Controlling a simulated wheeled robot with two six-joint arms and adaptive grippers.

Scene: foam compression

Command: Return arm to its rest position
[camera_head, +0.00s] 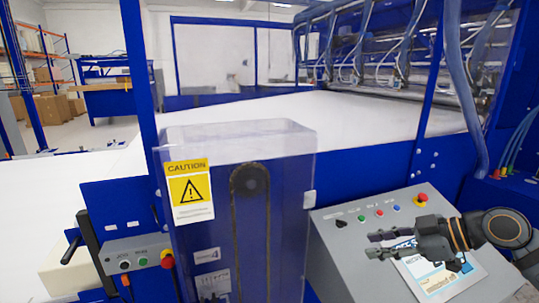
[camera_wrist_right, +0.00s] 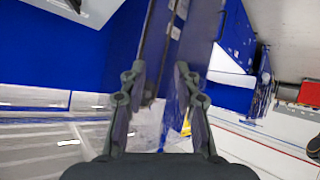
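My right gripper (camera_head: 374,245) is in front of the grey control panel (camera_head: 335,255) at the lower right of the head view. Its arm comes in from the right edge and its fingers point left. In the right wrist view the two fingers (camera_wrist_right: 156,74) stand apart with nothing between them, so it is open and empty. The panel carries several small coloured buttons and a red stop button (camera_head: 421,198) above the gripper. The gripper partly hides a label sheet (camera_head: 430,283) on the panel. My left gripper and arm are not in view.
A clear-covered guard with a yellow caution sign (camera_head: 189,193) stands left of the panel. A smaller control box (camera_head: 137,256) with a red button is further left. Blue frame posts (camera_head: 141,70) and a wide white machine bed (camera_head: 350,116) lie behind.

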